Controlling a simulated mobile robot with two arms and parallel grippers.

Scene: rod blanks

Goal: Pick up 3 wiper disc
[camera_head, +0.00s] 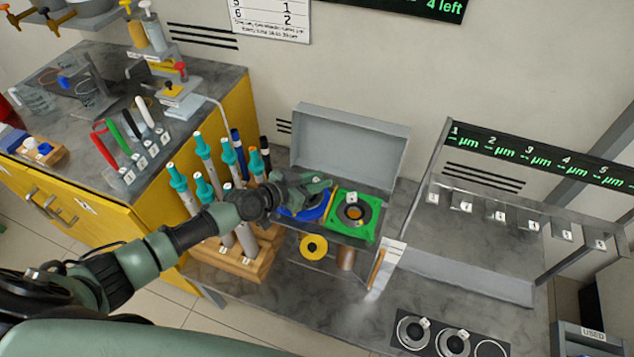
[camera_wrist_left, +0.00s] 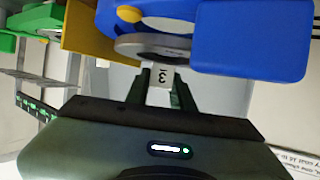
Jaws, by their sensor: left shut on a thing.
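My left gripper (camera_head: 314,184) reaches over the blue holder (camera_head: 318,209) on the table. In the left wrist view, its fingers (camera_wrist_left: 163,93) are shut on a white tab marked 3 (camera_wrist_left: 161,76). The tab joins a grey ring-shaped disc (camera_wrist_left: 145,47), the wiper disc 3. The disc lies close against the blue holder, which also shows there (camera_wrist_left: 250,42); I cannot tell whether they touch. In the head view my gripper mostly hides this disc. My right gripper is not in view.
A green holder (camera_head: 362,229) with another tabbed disc stands just right. An open grey case lid (camera_head: 350,140) rises behind. Teal-capped rods (camera_head: 202,147) stand in a wooden rack at left. A black tray of discs (camera_head: 405,347) and a rack of numbered tabs (camera_head: 500,215) are at right.

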